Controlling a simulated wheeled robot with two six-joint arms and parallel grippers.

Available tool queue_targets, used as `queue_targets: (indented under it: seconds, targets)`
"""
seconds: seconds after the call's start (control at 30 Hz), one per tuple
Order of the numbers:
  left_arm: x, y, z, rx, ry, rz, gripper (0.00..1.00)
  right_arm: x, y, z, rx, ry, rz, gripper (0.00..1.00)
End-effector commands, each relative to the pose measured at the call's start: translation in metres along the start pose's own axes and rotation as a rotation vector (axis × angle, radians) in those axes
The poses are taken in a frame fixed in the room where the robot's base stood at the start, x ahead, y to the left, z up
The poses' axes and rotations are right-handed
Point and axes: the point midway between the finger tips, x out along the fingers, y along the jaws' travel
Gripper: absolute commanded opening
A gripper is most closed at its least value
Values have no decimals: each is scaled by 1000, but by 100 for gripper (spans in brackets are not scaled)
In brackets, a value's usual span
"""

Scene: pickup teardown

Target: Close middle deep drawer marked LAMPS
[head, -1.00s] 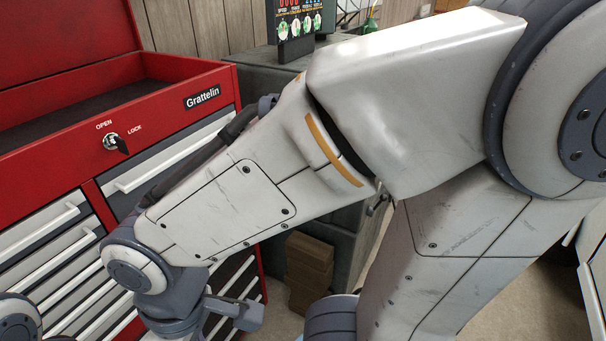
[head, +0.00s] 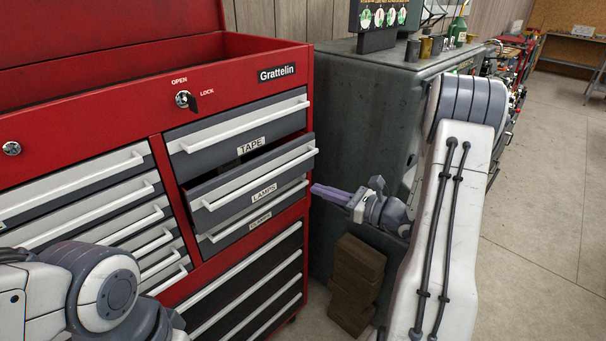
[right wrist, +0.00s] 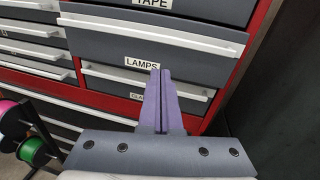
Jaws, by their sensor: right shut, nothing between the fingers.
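The LAMPS drawer (head: 255,189) is the middle of the deep drawers on the red cabinet's right side. It stands partly pulled out, with a dark gap above its front. It has a pale bar handle and a white label. The right wrist view also shows its grey front (right wrist: 110,47). My right gripper (head: 314,189) has its purple fingers shut and empty, pointing at the cabinet just right of the drawer's front. In the right wrist view the fingertips (right wrist: 161,72) overlap the drawer's lower edge; contact cannot be told. My left gripper is out of view.
The TAPE drawer (head: 240,133) is above, and another labelled drawer (head: 258,222) is below. A dark grey cabinet (head: 350,110) stands close on the right, with brown boxes (head: 355,280) at its foot. Open floor (head: 545,180) lies farther right.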

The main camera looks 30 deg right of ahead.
Motion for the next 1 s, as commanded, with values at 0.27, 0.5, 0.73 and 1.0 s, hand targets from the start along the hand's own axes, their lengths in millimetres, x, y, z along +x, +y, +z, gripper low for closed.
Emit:
queue_targets:
  seconds: [0.27,0.5,0.73,1.0]
  targets:
    - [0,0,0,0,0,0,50,-24,-50,-15,58,-41,-192,0]
    - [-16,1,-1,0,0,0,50,21,-56,-11,57,-39,-185,0]
    - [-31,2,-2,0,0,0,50,68,-66,-10,56,-39,-186,0]
    - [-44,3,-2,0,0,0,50,100,-73,-10,56,-38,-188,0]
